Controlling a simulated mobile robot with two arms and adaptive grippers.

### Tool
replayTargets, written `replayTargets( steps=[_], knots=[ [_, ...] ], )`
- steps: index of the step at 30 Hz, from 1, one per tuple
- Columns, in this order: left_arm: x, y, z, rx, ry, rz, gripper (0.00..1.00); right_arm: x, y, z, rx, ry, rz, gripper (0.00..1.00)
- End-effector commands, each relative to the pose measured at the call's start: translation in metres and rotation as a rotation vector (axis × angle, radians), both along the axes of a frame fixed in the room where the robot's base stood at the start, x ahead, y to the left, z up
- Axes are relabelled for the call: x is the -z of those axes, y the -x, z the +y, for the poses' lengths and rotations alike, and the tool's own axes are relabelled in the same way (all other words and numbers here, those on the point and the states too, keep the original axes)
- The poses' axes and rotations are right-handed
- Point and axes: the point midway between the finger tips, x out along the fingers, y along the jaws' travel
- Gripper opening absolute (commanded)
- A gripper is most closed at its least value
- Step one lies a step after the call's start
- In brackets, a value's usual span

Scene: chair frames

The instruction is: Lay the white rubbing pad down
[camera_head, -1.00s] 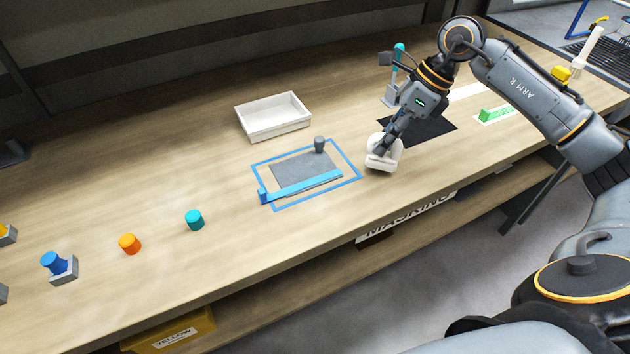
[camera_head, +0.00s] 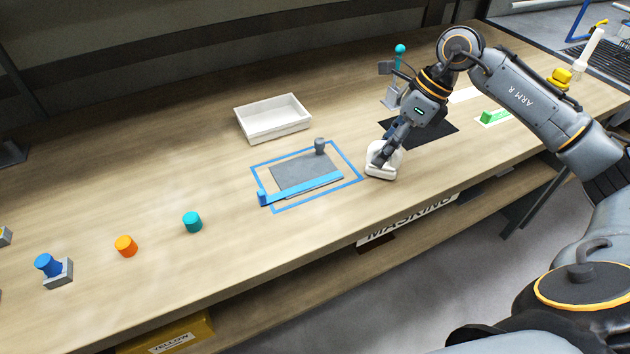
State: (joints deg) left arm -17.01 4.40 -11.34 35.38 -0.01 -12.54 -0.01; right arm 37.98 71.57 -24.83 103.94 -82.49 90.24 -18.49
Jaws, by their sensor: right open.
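The white rubbing pad (camera_head: 382,172) rests on the wooden workbench, close to its front edge and just right of the blue-outlined area. My right gripper (camera_head: 377,159) is at the pad, its fingers pointing down onto its top. The fingers are open; the arm partly covers the view of the pad's back. My left gripper is not in view.
A black mat (camera_head: 436,134) lies under my right arm.

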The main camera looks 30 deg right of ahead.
Motion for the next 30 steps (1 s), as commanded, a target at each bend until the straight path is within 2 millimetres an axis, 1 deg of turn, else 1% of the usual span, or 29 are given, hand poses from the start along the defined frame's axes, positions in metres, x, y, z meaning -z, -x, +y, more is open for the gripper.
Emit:
replayTargets(
  steps=[1, 5, 12, 18, 23, 30],
  knots=[
    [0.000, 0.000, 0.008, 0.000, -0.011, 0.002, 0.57, -0.001, 0.000, 0.000, 0.000, 0.000, 0.000, 0.46],
    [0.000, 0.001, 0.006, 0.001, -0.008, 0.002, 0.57, -0.010, 0.001, -0.005, 0.002, 0.000, -0.002, 0.46],
    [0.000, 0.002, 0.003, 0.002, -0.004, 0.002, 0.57, -0.044, 0.006, -0.020, 0.003, 0.001, -0.004, 0.46],
    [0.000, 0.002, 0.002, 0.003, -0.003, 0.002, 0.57, -0.066, 0.009, -0.029, 0.002, 0.000, -0.002, 0.46],
    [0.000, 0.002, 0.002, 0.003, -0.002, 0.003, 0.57, -0.072, 0.011, -0.032, 0.001, 0.000, -0.001, 0.46],
    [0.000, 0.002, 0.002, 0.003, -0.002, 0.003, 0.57, -0.072, 0.011, -0.032, 0.000, -0.001, -0.001, 0.46]
  ],
)
